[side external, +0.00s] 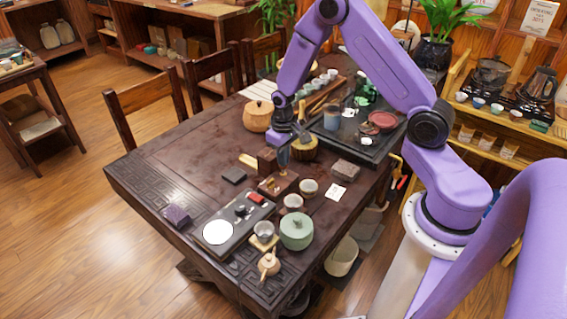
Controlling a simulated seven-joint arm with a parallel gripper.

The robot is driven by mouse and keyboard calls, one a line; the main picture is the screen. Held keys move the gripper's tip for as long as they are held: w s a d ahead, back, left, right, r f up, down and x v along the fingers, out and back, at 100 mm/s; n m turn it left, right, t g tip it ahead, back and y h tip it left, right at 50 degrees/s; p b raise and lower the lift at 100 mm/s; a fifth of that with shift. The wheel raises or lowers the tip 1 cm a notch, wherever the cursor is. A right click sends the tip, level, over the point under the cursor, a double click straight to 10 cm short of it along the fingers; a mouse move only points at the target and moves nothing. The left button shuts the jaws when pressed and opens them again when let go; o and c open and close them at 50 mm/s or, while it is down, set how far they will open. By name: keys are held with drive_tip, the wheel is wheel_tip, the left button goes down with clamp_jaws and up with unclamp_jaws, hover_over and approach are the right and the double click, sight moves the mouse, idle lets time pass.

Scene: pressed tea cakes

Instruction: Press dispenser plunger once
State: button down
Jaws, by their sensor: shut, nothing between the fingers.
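A small brown wooden unit (277,187) with a low front stands near the middle of the dark carved table (165,165). An upright brown block (266,161) stands just behind it. This unit may be the dispenser, but I cannot make out a plunger at this size. My gripper (283,160) points down close above the unit, beside the upright block. Its fingers are shut and hold nothing. I cannot tell whether the fingertips touch anything.
A round wooden pot (257,116) stands behind the gripper and a wooden stump (303,149) to its right. The table's left part is clear.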

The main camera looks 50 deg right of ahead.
drive_tip(key=shift+f, duration=0.85)
drive_tip(key=shift+r, duration=2.8)
